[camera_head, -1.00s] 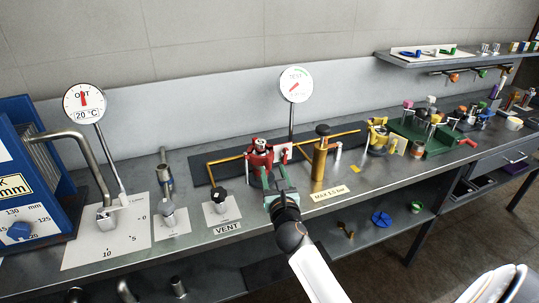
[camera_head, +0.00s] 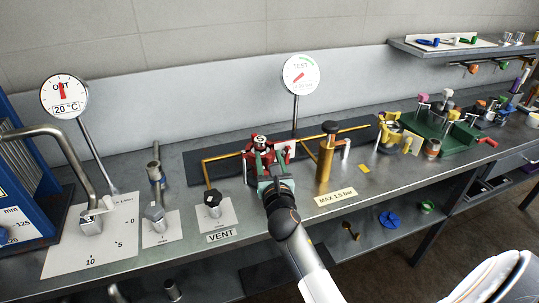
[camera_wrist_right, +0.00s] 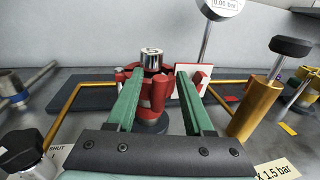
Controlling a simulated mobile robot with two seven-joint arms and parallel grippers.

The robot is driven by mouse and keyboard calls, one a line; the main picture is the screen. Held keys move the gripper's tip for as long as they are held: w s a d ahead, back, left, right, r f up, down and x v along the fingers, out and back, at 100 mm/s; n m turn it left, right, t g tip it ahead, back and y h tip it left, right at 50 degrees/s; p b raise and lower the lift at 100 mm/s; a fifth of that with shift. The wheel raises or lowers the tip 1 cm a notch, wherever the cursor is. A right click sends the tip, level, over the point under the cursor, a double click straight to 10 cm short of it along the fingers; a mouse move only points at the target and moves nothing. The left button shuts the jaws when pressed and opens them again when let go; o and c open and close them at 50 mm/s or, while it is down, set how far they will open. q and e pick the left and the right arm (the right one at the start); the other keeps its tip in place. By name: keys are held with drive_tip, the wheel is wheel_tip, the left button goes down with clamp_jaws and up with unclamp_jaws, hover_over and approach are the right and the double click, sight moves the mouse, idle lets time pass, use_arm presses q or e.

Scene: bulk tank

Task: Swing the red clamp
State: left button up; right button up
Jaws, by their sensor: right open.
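The red clamp (camera_head: 256,149) stands on the bench on a dark base, below the TEST gauge. It has a silver cap with a dark marking, clear in the right wrist view (camera_wrist_right: 157,92). My right gripper (camera_head: 266,160) is at the clamp's near side. In the wrist view its two green fingers (camera_wrist_right: 158,95) are open, one on either side of the red clamp's upright part. I cannot tell whether either finger touches it. The fingers hide part of the clamp's sides. My left gripper is not in view.
A brass pump cylinder (camera_head: 325,158) with a black knob stands right of the clamp. A black VENT knob (camera_head: 212,198) is to the left. The TEST gauge (camera_head: 300,74) rises behind. A yellow clamp (camera_head: 389,133) and green fixture (camera_head: 437,133) stand further right.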

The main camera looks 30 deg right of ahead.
drive_tip(key=shift+w, duration=0.15)
clamp_jaws()
idle(0.5)
idle(1.0)
